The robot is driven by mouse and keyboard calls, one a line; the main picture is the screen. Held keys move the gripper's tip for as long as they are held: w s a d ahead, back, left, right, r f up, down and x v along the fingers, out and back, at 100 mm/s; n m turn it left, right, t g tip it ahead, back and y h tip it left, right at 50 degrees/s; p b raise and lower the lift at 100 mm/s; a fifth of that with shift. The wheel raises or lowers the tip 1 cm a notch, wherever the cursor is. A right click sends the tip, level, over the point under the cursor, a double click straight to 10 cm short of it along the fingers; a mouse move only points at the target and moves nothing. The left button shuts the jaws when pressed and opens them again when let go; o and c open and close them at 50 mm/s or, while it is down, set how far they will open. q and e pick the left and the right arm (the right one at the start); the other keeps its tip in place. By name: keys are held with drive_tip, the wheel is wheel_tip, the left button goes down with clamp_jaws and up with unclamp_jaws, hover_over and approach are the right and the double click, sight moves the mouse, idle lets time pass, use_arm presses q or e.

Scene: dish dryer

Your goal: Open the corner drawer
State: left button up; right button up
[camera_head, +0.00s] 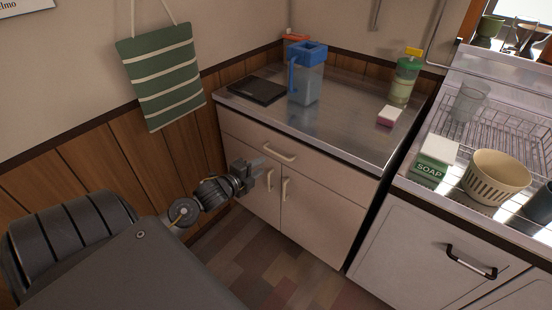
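The corner cabinet (330,202) is pale with a metal top. Its wide drawer (313,159) lies just under the top and looks closed. The drawer's light handle (278,153) sits on the left part of its front. Two doors with upright handles are below it. My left gripper (258,170) is in front of the cabinet, a little below and left of the drawer handle in the picture. Its fingers look apart and hold nothing that I can see. I cannot tell whether it touches the cabinet. My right gripper does not show.
A blue-lidded pitcher (306,82), a black tray (257,91), a green-topped bottle (404,80) and a pink sponge (389,116) stand on the metal top. At right, a dish rack counter holds a soap box (434,161) and a cream colander (494,177). The floor (270,255) before the cabinet is clear.

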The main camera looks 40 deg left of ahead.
use_arm(q)
drive_tip(key=x, duration=1)
drive_tip(key=shift+b, duration=0.35)
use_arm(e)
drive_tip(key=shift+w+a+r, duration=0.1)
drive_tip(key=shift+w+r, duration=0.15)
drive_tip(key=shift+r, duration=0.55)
use_arm(q)
drive_tip(key=shift+c, duration=0.4)
clamp_jaws()
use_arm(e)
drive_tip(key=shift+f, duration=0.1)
